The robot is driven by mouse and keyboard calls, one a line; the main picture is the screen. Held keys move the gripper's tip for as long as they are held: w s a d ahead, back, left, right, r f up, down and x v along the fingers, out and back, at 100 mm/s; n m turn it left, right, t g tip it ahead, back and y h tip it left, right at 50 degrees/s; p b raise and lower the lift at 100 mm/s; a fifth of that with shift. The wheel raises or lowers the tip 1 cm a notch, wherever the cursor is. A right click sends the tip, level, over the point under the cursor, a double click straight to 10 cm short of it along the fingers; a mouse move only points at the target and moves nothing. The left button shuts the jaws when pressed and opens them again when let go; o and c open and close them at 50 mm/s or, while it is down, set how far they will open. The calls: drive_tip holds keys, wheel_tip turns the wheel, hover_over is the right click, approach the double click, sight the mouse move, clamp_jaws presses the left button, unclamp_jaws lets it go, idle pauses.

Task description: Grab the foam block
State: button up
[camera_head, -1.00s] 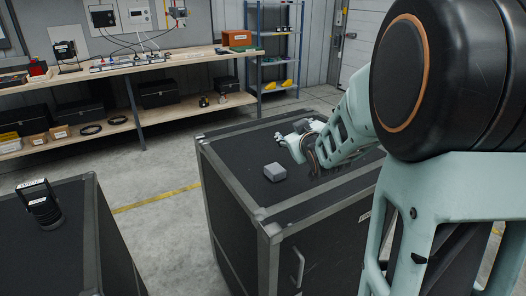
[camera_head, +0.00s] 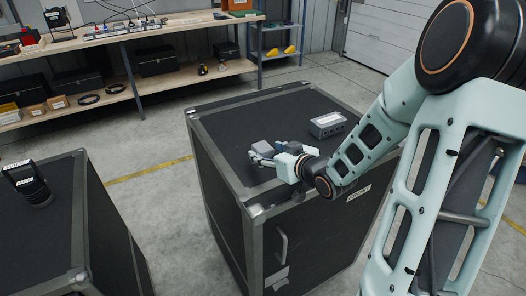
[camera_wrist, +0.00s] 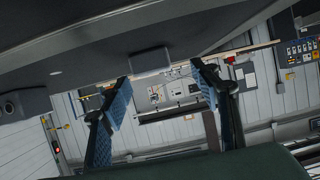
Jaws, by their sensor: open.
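The foam block is a small grey block on top of a black metal-edged case (camera_head: 215,135). In the head view the foam block (camera_head: 262,147) shows small beside my gripper (camera_head: 263,156), and their outlines merge. My gripper is low over the case top, pointing left. In the wrist view my gripper (camera_wrist: 160,90) has its two blue-padded fingers spread wide. A dark grey boxy shape, probably the foam block (camera_wrist: 150,61), shows between the fingertips, apart from both pads. Whether the gripper touches the block in the head view is unclear.
A grey box with holes (camera_head: 328,124) sits on the same case, behind my wrist. Another black case (camera_head: 70,215) with a black device (camera_head: 30,183) stands at left. A workbench (camera_head: 120,30) and blue shelf (camera_head: 280,38) line the back. Floor lies free between.

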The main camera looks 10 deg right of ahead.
sight(263, 146)
drive_tip(key=shift+d+x, duration=0.2)
drive_tip(key=shift+x, duration=1.25)
drive_tip(key=shift+d+x, duration=0.15)
drive_tip(key=shift+x, duration=1.35)
drive_tip(key=shift+w+r, duration=0.15)
drive_tip(key=shift+w, duration=0.05)
drive_tip(key=c, duration=0.8)
